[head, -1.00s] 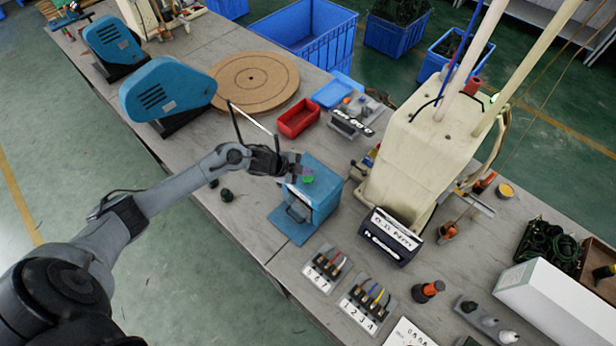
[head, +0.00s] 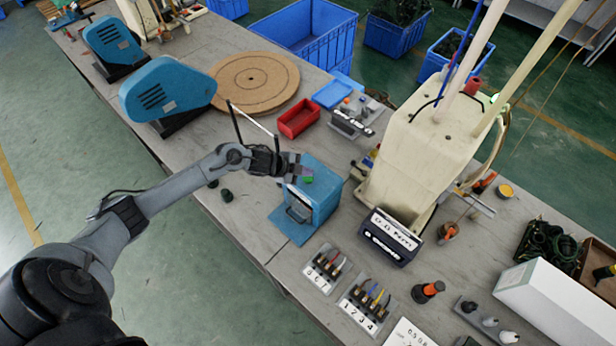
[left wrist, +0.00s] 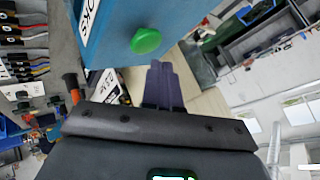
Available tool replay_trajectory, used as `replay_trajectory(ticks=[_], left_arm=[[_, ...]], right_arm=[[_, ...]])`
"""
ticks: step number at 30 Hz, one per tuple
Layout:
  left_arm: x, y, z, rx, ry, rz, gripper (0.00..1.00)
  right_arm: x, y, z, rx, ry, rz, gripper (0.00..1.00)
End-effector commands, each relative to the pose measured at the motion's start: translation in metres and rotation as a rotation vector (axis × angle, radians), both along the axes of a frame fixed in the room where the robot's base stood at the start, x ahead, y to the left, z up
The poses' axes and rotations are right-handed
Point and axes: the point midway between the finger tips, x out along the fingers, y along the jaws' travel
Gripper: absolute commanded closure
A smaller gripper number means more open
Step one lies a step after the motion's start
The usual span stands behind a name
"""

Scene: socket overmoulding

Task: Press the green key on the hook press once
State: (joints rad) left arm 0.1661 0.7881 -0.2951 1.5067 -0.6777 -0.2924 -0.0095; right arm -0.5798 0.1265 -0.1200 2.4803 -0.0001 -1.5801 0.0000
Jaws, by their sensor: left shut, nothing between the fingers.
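The hook press is a blue box (head: 322,200) on the workbench, with a round green key (head: 308,180) on its top. In the left wrist view the blue press (left wrist: 180,20) fills the top, and its green key (left wrist: 146,40) stands out from the face. My left gripper (head: 297,169) is at the press's upper left edge, just beside the key. My right gripper is not in view.
A cream machine (head: 425,150) stands right of the press. A red bin (head: 299,118) and a round wooden board (head: 252,82) lie behind. Connector trays (head: 325,270) lie in front.

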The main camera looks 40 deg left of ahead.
Motion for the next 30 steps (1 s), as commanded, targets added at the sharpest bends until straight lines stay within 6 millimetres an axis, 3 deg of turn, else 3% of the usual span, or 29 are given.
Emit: replay_trajectory(ticks=[30], left_arm=[[0.0001, 0.0, -0.0085, 0.0, 0.0, 0.0, 1.0]], right_arm=[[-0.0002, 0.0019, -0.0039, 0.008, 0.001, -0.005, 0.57]])
